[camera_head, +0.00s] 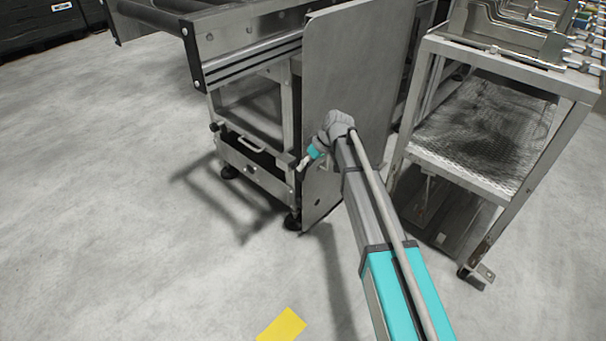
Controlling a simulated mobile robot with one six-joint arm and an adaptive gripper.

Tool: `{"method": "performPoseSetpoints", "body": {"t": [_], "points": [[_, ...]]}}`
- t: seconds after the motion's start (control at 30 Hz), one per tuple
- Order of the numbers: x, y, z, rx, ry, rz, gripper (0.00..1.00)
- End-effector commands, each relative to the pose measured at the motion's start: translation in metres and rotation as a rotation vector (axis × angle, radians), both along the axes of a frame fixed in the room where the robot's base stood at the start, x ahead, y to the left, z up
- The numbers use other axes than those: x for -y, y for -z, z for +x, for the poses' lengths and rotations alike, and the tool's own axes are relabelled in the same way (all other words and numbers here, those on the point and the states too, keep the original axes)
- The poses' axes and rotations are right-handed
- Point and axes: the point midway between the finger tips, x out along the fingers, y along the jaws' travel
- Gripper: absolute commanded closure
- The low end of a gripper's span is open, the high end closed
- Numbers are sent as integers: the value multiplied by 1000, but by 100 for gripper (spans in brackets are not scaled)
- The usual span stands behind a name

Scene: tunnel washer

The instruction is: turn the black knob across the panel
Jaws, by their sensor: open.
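A steel front panel (246,155) with a pale handle sits low on the machine frame, left of centre. A small black knob (214,127) shows at its upper left corner. My gripper (302,164) is at the right end of this panel, beyond a teal band on my wrist. It points down and left, and its fingers are small and dark in this view. Its jaws are open. Whether it touches anything at that corner cannot be told. Anything directly behind the gripper is hidden.
A large upright grey metal plate (350,65) stands right behind my wrist. A roller conveyor (245,35) is above the panel. A wheeled steel cart (465,165) with a mesh shelf stands to the right. Open concrete floor (110,220) lies left and in front, with a yellow mark (282,325).

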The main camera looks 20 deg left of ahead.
Motion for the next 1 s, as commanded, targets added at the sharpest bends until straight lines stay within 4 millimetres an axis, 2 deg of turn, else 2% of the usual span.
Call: {"method": "performPoseSetpoints", "body": {"t": [0.03,0.23,0.7,0.77,1.0], "points": [[-2,7,-1,0,0,0,49],[-8,16,-2,0,0,0,49],[-10,18,-3,0,1,0,49],[-9,18,-3,1,2,0,56],[-9,18,-2,1,2,0,100]]}}
